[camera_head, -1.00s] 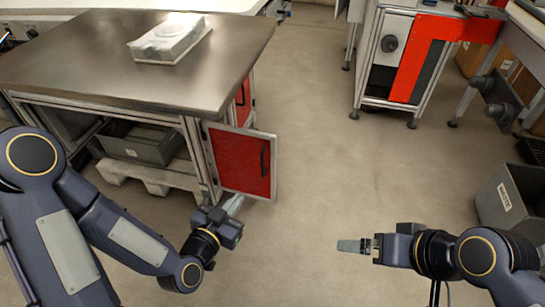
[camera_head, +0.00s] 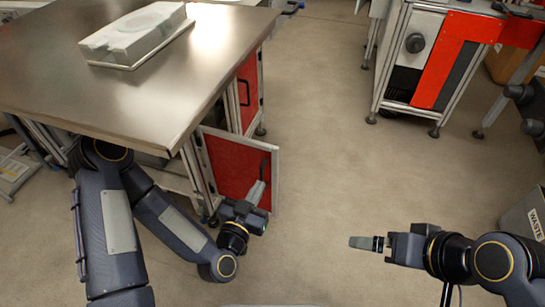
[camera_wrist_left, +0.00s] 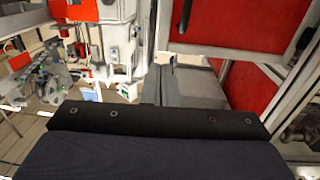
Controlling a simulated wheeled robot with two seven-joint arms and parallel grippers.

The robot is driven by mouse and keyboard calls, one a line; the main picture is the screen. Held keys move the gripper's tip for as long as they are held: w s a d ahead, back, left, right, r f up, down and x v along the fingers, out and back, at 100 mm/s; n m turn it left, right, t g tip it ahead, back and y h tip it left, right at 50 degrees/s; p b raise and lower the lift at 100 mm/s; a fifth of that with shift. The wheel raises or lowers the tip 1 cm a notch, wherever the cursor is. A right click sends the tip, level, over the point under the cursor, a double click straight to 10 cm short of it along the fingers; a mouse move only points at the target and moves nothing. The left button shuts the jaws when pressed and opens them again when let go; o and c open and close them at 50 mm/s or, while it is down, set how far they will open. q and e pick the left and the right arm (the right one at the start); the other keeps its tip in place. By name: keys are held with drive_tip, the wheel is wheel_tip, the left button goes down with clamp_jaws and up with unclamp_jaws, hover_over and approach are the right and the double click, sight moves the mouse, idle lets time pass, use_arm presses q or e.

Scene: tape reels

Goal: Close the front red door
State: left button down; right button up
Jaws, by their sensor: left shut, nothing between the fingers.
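The front red door (camera_head: 232,162) stands open, swung out from the corner of the metal-topped table cabinet. It has a grey frame and a dark handle near its free edge. My left gripper (camera_head: 257,191) is shut and empty. Its fingertips overlap the door's lower right part, just below the handle; I cannot tell whether they touch it. My right gripper (camera_head: 361,242) looks shut and empty over the floor, well right of the door.
A second red door (camera_head: 248,88) is on the table's right side. A pale case (camera_head: 135,38) lies on the table top (camera_head: 105,95). A cabinet with a red panel (camera_head: 445,62) stands at the back right, and a waste bin (camera_head: 525,215) at the right edge. The floor between is clear.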

sight(276, 155)
use_arm(q)
drive_tip(key=p+x, duration=0.2)
drive_tip(key=x, duration=0.8)
drive_tip(key=shift+a, duration=0.1)
use_arm(e)
wheel_tip(276, 155, up, 3)
drive_tip(key=shift+f, duration=0.1)
use_arm(q)
drive_tip(key=shift+w, duration=0.1)
